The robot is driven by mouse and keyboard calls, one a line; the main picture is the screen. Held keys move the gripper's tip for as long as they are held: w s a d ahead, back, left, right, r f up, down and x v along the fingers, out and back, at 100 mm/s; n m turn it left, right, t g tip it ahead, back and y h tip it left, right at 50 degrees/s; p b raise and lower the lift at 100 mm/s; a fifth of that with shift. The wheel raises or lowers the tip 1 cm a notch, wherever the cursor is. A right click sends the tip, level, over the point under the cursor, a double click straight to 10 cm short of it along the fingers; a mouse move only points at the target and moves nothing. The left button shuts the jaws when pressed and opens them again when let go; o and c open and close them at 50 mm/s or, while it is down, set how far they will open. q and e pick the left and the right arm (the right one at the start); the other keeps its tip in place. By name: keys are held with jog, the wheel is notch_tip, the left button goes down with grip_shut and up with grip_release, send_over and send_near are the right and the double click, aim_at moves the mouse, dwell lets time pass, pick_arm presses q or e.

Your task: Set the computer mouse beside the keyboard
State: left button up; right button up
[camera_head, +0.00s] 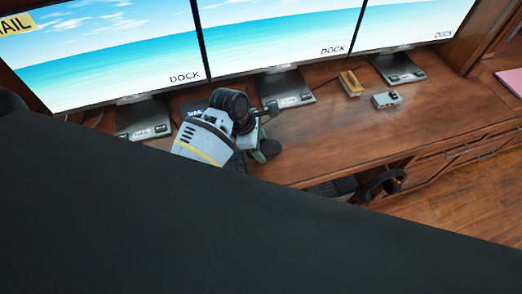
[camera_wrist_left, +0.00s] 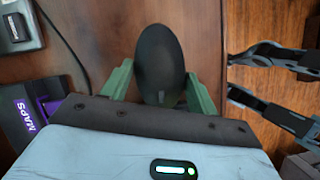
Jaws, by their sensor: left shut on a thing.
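The computer mouse (camera_wrist_left: 160,62) is a black oval in the left wrist view, over the brown desk top. My left gripper (camera_wrist_left: 160,92) has its green fingers on both sides of it and is shut on it. In the head view my left gripper (camera_head: 264,151) is low over the desk, in front of the middle monitor; the mouse cannot be made out there. A dark patch beside the gripper in the head view may be part of the keyboard, but I cannot tell. My right gripper cannot be identified in either view.
Three monitors stand along the back of the desk (camera_head: 335,125). A small wooden holder (camera_head: 350,83) and a grey box (camera_head: 387,99) lie right of my gripper, with bare desk in front. A purple-edged item marked MAPS (camera_wrist_left: 45,118) lies left of the mouse.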

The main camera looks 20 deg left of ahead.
pick_arm(q)
jog(key=shift+w+f, duration=0.1)
jog(key=shift+f, duration=1.65)
jog(key=o, duration=1.3)
jog(key=shift+f, duration=0.1)
jog(key=v, duration=1.2)
